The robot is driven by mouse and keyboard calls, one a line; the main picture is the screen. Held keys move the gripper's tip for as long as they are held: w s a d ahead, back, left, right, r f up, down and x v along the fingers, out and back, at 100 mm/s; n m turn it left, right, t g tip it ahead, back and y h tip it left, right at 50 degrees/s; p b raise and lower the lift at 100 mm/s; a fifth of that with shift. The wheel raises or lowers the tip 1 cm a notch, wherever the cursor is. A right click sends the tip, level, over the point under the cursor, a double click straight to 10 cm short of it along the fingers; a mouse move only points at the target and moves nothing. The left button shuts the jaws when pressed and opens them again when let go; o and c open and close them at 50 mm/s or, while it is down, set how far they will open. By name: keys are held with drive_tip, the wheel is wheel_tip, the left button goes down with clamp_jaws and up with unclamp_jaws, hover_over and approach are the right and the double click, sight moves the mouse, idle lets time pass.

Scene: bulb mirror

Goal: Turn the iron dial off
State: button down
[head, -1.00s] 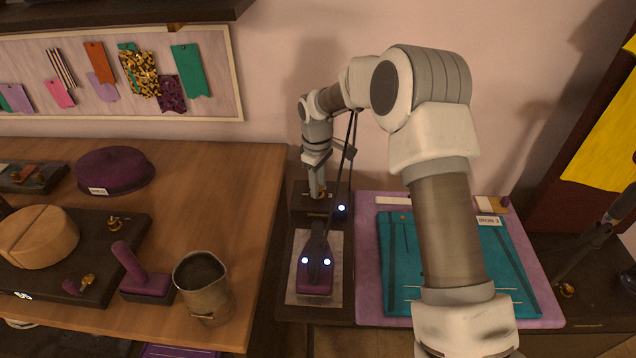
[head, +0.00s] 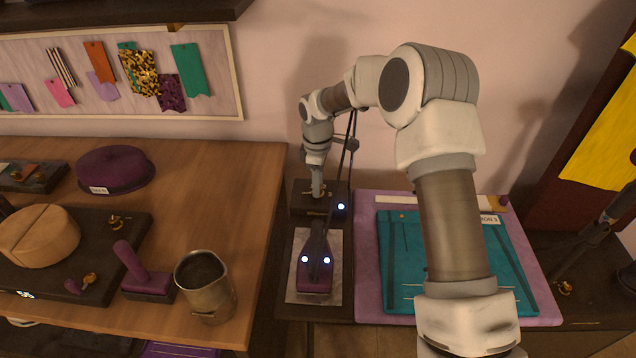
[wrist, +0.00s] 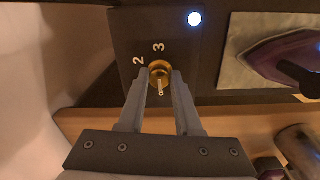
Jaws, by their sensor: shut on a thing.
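The iron dial is a small gold knob (wrist: 160,75) on a dark control box (wrist: 125,45), with the numbers 2 and 3 printed beside it. A pale pointer on the knob points down in the wrist view, toward my gripper. My gripper (wrist: 160,82) is shut on the dial, one finger on each side. In the head view my gripper (head: 317,192) is at the dark box at the back, hiding most of the dial. A white light (wrist: 194,18) glows on the box. The purple iron (head: 315,270) rests on a pale pad in front, with two lights lit.
A teal garment (head: 392,270) lies on a purple mat right of the iron, partly behind my arm. The iron's dark cord rises near my gripper.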

drive_tip(key=c, duration=0.6)
unclamp_jaws()
wheel_tip(320, 180, up, 18)
drive_tip(key=shift+s+f+p, duration=0.25)
drive_tip(key=shift+p, duration=0.2)
drive_tip(key=shift+r, duration=0.1)
drive_tip(key=s+d+r+m+t, duration=0.1)
drive_tip(key=s+d+r+m, duration=0.4)
drive_tip(key=s, duration=0.3)
drive_tip(key=s+d+r+m+t, duration=0.25)
drive_tip(key=s+d+r, duration=0.25)
drive_tip(key=s+r, duration=0.25)
drive_tip(key=s+d+f+m+t, duration=0.1)
drive_tip(key=s+d+m, duration=0.2)
drive_tip(key=s, duration=0.5)
drive_tip(key=s+d+f+m, duration=0.2)
drive_tip(key=s+m, duration=0.3)
drive_tip(key=s, duration=0.4)
drive_tip(key=shift+s+d+f+t, duration=0.25)
drive_tip(key=shift+d+t, duration=0.1)
drive_tip(key=shift+d, duration=0.2)
